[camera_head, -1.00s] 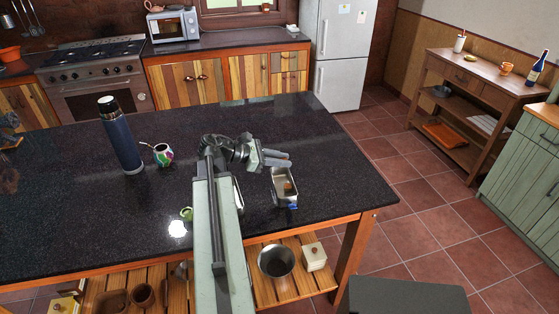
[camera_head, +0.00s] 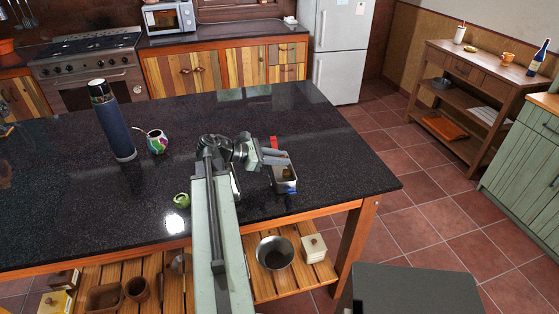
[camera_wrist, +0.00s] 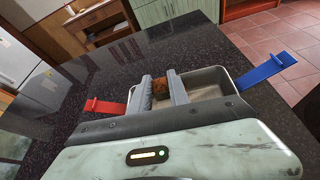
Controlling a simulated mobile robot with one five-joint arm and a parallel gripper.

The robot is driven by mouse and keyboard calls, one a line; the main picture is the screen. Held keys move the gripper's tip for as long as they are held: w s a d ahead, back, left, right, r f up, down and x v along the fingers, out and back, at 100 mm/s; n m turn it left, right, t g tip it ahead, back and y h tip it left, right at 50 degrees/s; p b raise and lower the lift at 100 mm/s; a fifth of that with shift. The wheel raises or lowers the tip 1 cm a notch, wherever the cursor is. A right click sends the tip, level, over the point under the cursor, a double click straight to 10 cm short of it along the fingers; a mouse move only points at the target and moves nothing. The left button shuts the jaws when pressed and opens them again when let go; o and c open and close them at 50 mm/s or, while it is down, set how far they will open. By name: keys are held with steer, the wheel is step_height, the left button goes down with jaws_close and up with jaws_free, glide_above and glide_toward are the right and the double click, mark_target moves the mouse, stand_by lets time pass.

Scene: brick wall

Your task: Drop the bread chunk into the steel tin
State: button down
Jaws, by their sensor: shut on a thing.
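The steel tin (camera_head: 285,186) is a grey rectangular pan near the counter's front right. It has a red handle (camera_head: 273,142) and a blue handle (camera_head: 291,200). In the wrist view the tin (camera_wrist: 212,77) lies behind my fingers, with the red handle (camera_wrist: 102,106) left and the blue handle (camera_wrist: 266,69) right. My gripper (camera_wrist: 161,92) is shut on the brown bread chunk (camera_wrist: 160,86), which shows between its two grey fingers over the tin's opening. In the head view my gripper (camera_head: 276,155) is at the tin's far end. I cannot tell how high the bread is above the tin floor.
A dark blue flask (camera_head: 116,130) and a patterned cup with a straw (camera_head: 157,142) stand left on the black counter (camera_head: 330,170). A green fruit (camera_head: 182,200) lies left of my arm. A metal bowl (camera_head: 274,253) sits on the shelf below. The counter right of the tin is clear.

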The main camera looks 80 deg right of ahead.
steer(key=c, duration=1.2)
jaws_free()
steer(key=shift+o, duration=0.2)
steer(key=p+v, duration=0.3)
steer(key=v, duration=0.4)
steer(key=shift+w+a+r, duration=0.2)
steer(key=shift+w, duration=0.1)
steer(key=shift+r, duration=0.1)
